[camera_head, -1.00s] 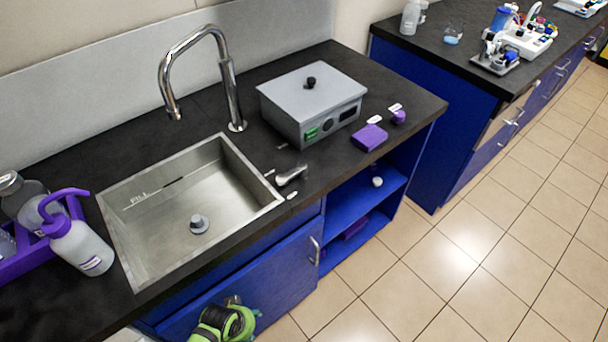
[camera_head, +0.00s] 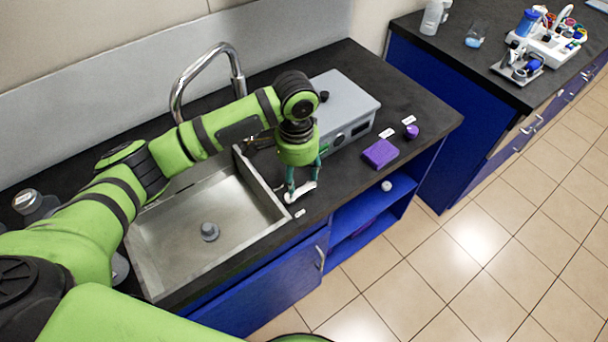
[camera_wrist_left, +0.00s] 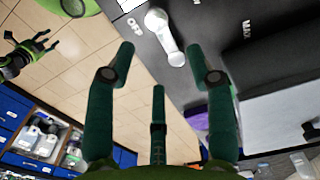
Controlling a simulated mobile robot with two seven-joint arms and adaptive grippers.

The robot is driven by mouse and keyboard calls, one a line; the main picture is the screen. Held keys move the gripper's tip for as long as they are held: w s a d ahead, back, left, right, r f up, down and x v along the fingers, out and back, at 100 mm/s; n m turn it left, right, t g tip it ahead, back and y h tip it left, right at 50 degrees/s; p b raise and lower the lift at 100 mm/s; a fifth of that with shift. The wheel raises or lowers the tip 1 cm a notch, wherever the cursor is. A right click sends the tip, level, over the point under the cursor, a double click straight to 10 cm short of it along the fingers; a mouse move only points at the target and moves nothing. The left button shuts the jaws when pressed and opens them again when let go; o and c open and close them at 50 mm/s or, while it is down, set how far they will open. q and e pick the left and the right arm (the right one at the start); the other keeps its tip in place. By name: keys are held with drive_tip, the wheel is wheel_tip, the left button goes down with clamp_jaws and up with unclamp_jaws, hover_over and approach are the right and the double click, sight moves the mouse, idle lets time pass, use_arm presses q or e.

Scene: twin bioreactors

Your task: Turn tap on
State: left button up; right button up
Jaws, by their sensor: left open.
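The tap's silver lever handle (camera_head: 301,191) lies on the dark counter just right of the sink. It also shows in the left wrist view (camera_wrist_left: 165,35), beside an "OFF" label. My left gripper (camera_head: 303,188) reaches down over the handle with its fingers spread. In the left wrist view the handle lies just beyond the open fingertips (camera_wrist_left: 160,62), and nothing is held. Whether a finger touches it, I cannot tell. The curved chrome tap (camera_head: 220,50) stands behind the sink, its lower parts hidden by my arm. My right gripper (camera_wrist_left: 32,50) shows small, with fingers apart.
The steel sink (camera_head: 180,255) is left of the handle. A grey box device (camera_head: 350,98) stands close behind my left gripper. A purple block (camera_head: 381,153) and small purple object (camera_head: 411,131) lie to the right. A second bench (camera_head: 460,62) stands across a gap.

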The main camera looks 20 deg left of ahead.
sight(297, 195)
use_arm(q)
drive_tip(key=shift+a, duration=0.15)
drive_tip(key=f, duration=0.2)
drive_tip(key=f+p, duration=0.1)
drive_tip(key=shift+s+f, duration=0.2)
drive_tip(key=shift+s, duration=0.05)
wheel_tip(297, 195, down, 2)
drive_tip(key=shift+f, duration=0.1)
drive_tip(key=shift+w+f, duration=0.1)
drive_tip(key=shift+f, duration=0.4)
clamp_jaws()
use_arm(e)
drive_tip(key=shift+s+r, duration=0.7)
drive_tip(key=shift+s, duration=0.25)
